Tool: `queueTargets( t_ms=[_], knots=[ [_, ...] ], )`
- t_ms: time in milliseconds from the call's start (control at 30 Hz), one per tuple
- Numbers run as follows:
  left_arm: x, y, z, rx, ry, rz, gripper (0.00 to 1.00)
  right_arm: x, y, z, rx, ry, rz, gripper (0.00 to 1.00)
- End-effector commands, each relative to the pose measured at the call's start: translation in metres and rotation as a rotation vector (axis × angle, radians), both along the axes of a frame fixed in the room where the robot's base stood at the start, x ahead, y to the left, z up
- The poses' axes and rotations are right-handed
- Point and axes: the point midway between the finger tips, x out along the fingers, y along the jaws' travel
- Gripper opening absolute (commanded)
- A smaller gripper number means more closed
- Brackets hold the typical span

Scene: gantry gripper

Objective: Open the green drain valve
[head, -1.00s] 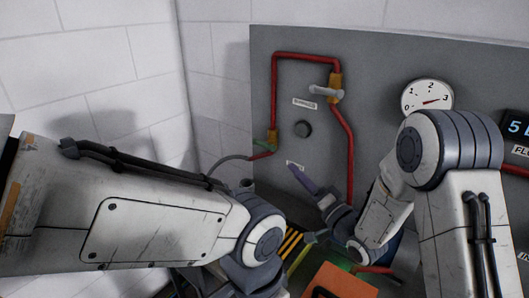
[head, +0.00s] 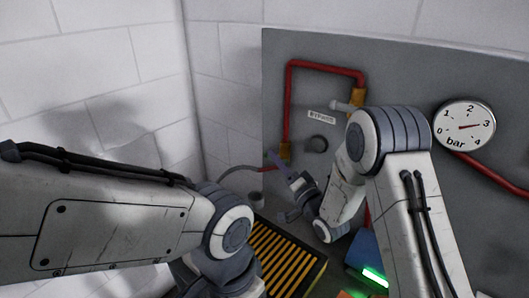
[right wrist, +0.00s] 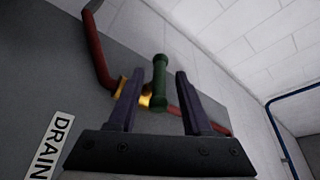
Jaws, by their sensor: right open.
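The green drain valve handle (right wrist: 160,82) shows in the right wrist view as a short green bar on a brass body (right wrist: 146,100) in a red pipe. A white DRAIN label (right wrist: 50,145) is at the lower left. My right gripper (head: 275,157) is open, with its two dark fingers on either side of the green handle in the wrist picture. Whether they touch it I cannot tell.
A gauge (head: 465,126) is at right. A yellow-black grate (head: 288,262) and a blue box (head: 366,252) are below.

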Motion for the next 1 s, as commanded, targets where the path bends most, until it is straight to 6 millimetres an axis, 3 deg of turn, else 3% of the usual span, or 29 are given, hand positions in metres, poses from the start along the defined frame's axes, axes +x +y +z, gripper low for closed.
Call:
queueTargets(
  t_ms=[400, 533, 1000],
  knots=[
    [0.0, 0.0, 0.0024, 0.0, 0.0, 0.0, 0.0, 0.0029, -0.0018, 0.001, -0.001, 0.001, -0.009, 0.49],
    [0.0, 0.0, 0.0024, 0.0, 0.0, 0.0, 0.0, 0.0027, -0.0012, 0.0011, -0.001, 0.001, -0.008, 0.0],
    [0.0, 0.0, 0.0087, 0.0, 0.0, 0.0, 0.0, 0.0031, 0.0, 0.0059, -0.022, 0.013, -0.006, 0.0]
  ],
)
